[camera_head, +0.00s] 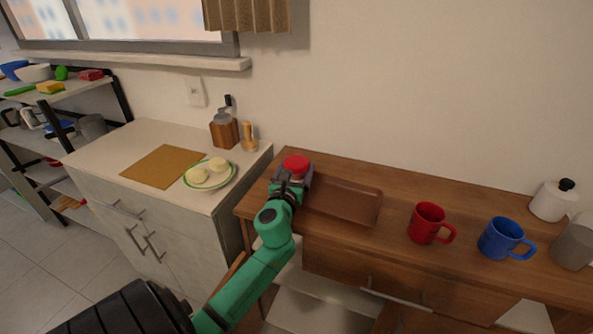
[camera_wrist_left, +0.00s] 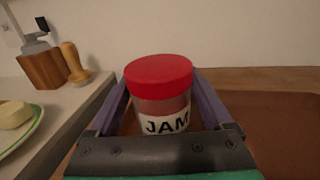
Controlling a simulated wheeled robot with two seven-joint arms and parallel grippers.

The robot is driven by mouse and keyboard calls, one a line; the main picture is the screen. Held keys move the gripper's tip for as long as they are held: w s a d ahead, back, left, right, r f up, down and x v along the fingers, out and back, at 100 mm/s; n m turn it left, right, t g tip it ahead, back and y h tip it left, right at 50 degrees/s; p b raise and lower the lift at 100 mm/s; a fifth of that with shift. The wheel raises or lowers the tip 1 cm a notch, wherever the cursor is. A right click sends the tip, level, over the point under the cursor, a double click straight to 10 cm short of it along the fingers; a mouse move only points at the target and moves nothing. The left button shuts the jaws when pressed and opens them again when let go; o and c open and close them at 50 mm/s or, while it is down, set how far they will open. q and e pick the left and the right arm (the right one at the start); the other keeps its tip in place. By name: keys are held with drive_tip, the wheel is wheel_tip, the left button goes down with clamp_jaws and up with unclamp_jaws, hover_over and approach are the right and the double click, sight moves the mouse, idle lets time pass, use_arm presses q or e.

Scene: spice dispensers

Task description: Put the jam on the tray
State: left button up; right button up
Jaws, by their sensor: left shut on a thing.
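The jam (camera_head: 296,165) is a jar with a red lid, at the left end of the wooden sideboard in the head view. In the left wrist view the jam jar (camera_wrist_left: 160,95) stands upright with its JAM label facing the camera. My left gripper (camera_head: 291,178) is shut on the jar, with one finger on each side of it. The brown tray (camera_head: 345,203) lies on the sideboard just right of the jar. The tray also shows in the left wrist view (camera_wrist_left: 285,130). The jar's base is hidden, so I cannot tell whether it touches the wood. My right gripper is not in view.
A red mug (camera_head: 427,223) and a blue mug (camera_head: 502,239) stand right of the tray. A white bottle (camera_head: 551,201) is at the far right.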

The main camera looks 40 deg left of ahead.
use_arm(q)
drive_tip(key=o, duration=1.4)
drive_tip(key=shift+o, duration=0.4)
drive_tip(key=shift+r, duration=0.15)
drive_tip(key=b+v, duration=0.1)
drive_tip(key=v, duration=1)
drive_tip(key=shift+s+d, duration=0.2)
drive_tip(key=shift+s, duration=0.05)
drive_tip(key=shift+s+d, duration=0.15)
drive_tip(key=shift+s, duration=0.15)
